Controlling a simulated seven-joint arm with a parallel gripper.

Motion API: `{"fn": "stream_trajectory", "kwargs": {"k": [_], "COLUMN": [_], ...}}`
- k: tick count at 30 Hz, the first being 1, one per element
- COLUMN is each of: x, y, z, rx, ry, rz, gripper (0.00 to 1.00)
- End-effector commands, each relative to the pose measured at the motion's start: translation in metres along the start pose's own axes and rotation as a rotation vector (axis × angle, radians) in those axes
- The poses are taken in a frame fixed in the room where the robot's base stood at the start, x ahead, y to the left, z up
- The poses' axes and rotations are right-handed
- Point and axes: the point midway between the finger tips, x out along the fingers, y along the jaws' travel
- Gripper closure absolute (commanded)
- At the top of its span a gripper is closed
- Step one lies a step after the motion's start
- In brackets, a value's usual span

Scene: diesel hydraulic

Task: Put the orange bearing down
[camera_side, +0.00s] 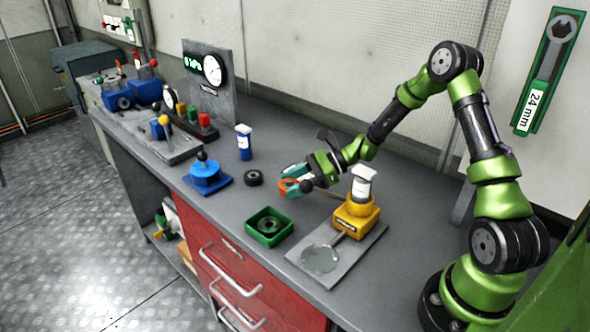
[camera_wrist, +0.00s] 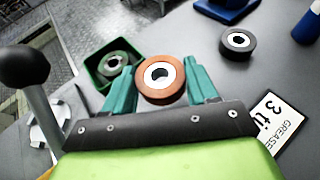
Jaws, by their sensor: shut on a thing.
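In the side view my gripper (camera_side: 290,189) holds the orange bearing (camera_side: 287,186) over the grey bench, right of a black bearing (camera_side: 253,178). I cannot tell whether the orange bearing touches the bench. The black bearing also shows in the wrist view (camera_wrist: 237,44), lying flat. A green square tray (camera_side: 269,227) nearer the front edge holds a dark bearing, also seen in the wrist view (camera_wrist: 118,62).
A yellow grease unit (camera_side: 357,215) with a white-labelled cylinder and a lever with a black knob (camera_wrist: 22,80) stands close to my gripper. A blue valve (camera_side: 206,175) and a blue bottle (camera_side: 244,142) stand further left. The bench (camera_side: 305,235) is bare between tray and grease plate.

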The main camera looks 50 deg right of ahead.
Motion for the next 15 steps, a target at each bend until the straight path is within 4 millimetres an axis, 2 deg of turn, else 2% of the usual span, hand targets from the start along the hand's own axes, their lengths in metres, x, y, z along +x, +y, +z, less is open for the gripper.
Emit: {"fn": "stream_trajectory", "kwargs": {"k": [9,15], "x": [0.015,0.017], "y": [0.000,-0.001], "z": [-0.037,-0.042], "rx": [0.002,-0.002], "ry": [-0.001,-0.001], "rz": [-0.001,-0.002], "gripper": [0.75,0.75]}}
